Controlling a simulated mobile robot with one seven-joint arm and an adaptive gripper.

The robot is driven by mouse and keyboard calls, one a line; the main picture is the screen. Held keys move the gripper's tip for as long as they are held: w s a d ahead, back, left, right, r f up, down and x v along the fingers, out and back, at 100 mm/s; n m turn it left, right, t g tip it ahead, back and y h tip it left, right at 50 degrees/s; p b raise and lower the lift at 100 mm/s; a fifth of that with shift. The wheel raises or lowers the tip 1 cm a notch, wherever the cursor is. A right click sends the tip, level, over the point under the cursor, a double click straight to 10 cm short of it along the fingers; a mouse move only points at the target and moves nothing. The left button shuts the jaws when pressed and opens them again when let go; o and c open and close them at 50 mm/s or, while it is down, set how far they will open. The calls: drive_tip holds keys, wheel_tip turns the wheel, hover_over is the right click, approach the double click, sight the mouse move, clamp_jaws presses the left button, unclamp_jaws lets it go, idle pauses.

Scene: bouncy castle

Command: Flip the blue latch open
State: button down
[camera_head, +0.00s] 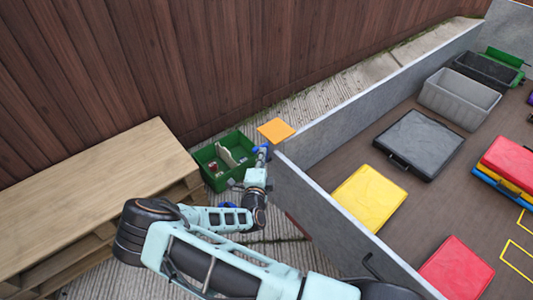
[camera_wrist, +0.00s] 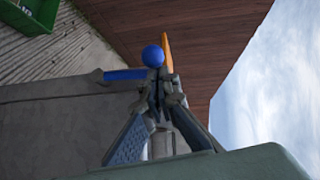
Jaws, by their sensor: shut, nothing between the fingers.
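The blue latch shows in the wrist view as a round blue knob (camera_wrist: 153,56) and a blue bar (camera_wrist: 125,74) beside a grey wall. In the head view a small blue part (camera_head: 262,149) shows at the wall's near corner, below an orange plate. My gripper (camera_wrist: 157,84) is shut and empty, with its fingertips right by the knob. I cannot tell whether they touch it. In the head view my gripper (camera_head: 257,168) is small and partly hides the latch area.
The orange plate (camera_head: 276,130) stands close behind the latch. A green crate (camera_head: 222,160) with items lies to the left, next to a wooden bench (camera_head: 90,200). The grey wall (camera_head: 320,215) bounds a floor with yellow, black and red cases. A brown plank fence (camera_head: 150,60) rises behind.

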drive_tip(key=shift+w+a+r+p, duration=0.25)
drive_tip(key=shift+w+a+p, duration=0.3)
drive_tip(key=shift+w, duration=0.15)
drive_tip(key=shift+w+a+r, duration=0.1)
idle(0.4)
